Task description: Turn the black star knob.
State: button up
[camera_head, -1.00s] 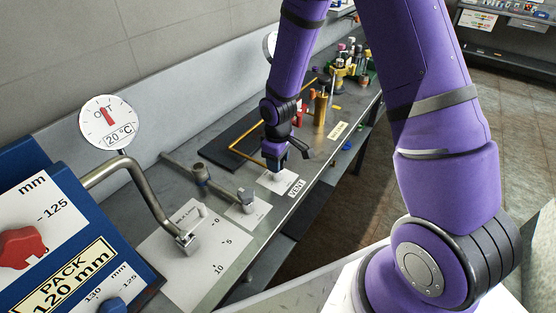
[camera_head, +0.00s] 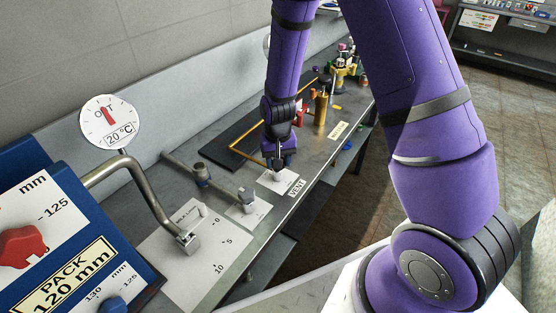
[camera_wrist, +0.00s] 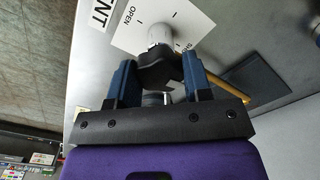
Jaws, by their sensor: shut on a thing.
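The black star knob (camera_wrist: 162,70) shows in the wrist view, on a pale stem (camera_wrist: 159,34) above a white plate marked OPEN and, partly hidden, a word starting with S. My gripper (camera_wrist: 159,76) is shut on the knob, with one blue finger on each side of it. In the head view my gripper (camera_head: 280,164) points down over the white plate (camera_head: 284,184) beside the VENT label (camera_head: 297,188). There my fingers hide most of the knob.
A bent yellow bar (camera_head: 243,153) runs close behind my gripper. A brass cylinder (camera_head: 320,112) stands farther along the bench. A grey pipe handle (camera_head: 150,205), a dial (camera_head: 110,120) and a blue panel (camera_head: 135,280) are at the left.

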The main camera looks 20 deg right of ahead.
jog(key=shift+m, duration=0.7)
jog(key=o, duration=0.9)
jog(key=shift+r, duration=0.15)
notch_tip(320, 180, up, 11)
jog(key=shift+f, duration=0.2)
